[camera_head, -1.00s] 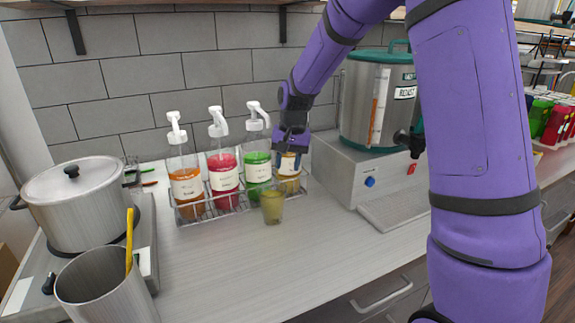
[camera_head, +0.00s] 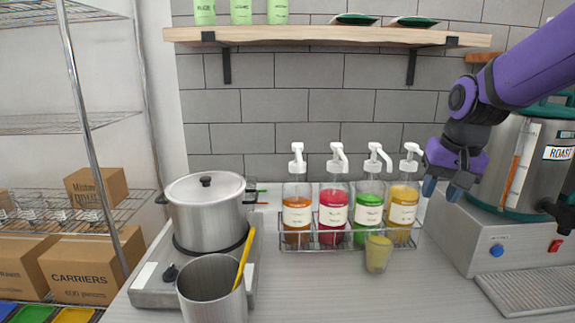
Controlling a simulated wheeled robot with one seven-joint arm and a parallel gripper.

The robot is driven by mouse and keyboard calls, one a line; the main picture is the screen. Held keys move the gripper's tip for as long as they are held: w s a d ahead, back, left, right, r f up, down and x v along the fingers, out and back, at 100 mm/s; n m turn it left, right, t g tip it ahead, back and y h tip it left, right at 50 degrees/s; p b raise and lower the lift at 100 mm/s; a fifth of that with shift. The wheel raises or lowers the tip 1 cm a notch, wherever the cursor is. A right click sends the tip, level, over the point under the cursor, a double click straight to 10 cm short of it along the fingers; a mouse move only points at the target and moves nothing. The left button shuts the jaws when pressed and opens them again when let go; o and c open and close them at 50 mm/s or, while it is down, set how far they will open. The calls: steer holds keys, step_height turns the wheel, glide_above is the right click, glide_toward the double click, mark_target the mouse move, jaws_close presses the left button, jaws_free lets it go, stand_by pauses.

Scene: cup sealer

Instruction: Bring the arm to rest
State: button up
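My purple arm (camera_head: 545,65) reaches in from the upper right. My gripper (camera_head: 439,188) hangs above the counter, to the right of the yellow pump bottle and in front of the tall dispenser's left side. Its blue-grey fingertips point down and look apart, with nothing visible between them. A small cup (camera_head: 378,254) with yellow-green contents stands upright on the counter, in front of the green and yellow bottles. My gripper is above and to the right of the cup, clear of it.
A wire rack (camera_head: 330,240) holds several pump bottles. A lidded pot (camera_head: 207,212) sits on a burner, with a metal canister (camera_head: 212,292) in front. The dispenser (camera_head: 530,170) stands at right on a grey base. A wooden shelf (camera_head: 320,36) runs above.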

steer(key=s+r+n+t, duration=0.1)
steer(key=s+r, duration=0.1)
steer(key=s, duration=0.8)
steer(key=s+r+n+t, duration=0.1)
steer(key=s+r+n, duration=0.1)
steer(key=s, duration=0.8)
steer(key=shift+s+d+t+h, duration=0.2)
steer(key=shift+d+t+h, duration=0.1)
steer(key=shift+d, duration=0.1)
